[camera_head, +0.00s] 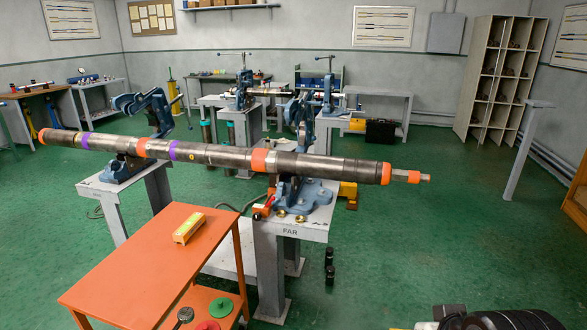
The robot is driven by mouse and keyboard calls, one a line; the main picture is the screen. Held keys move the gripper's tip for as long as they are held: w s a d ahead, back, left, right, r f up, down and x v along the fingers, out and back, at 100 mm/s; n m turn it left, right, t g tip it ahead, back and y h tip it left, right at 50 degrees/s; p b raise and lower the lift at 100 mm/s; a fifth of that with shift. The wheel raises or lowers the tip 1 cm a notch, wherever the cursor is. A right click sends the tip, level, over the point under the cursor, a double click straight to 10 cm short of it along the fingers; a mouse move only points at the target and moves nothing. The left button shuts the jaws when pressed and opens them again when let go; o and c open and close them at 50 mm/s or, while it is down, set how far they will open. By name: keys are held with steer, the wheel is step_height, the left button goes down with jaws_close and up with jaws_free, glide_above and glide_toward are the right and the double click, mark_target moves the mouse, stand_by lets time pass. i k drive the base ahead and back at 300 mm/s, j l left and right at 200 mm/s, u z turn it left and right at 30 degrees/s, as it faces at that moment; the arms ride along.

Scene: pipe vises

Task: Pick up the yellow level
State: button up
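The yellow level (188,228) lies on the orange table (140,268), near its back right part. It is a short yellow block with a paler top, set at a slant. Nothing touches it from above. A black and grey part of my arm's end, with my gripper (452,317), shows at the bottom right edge, cut off by the frame. It is well to the right of the orange table and apart from the level. Its fingers cannot be made out.
A long pipe (210,154) with orange and purple bands spans two vise stands behind the table. The near grey stand (290,229), marked FAR, adjoins the table's right side. Red and green discs (221,307) sit on a lower shelf. Green floor (430,250) is open at right.

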mark_target(182, 234)
steer(key=i+j+u, duration=0.2)
steer(key=i+j, duration=0.2)
steer(key=i+j+u, duration=0.15)
steer(key=i+j, duration=0.15)
steer(key=i+j+u, duration=0.2)
steer(key=i, duration=0.35)
steer(key=i+j+u, duration=0.15)
steer(key=i, duration=0.3)
steer(key=k+j, duration=0.05)
steer(key=j, duration=0.05)
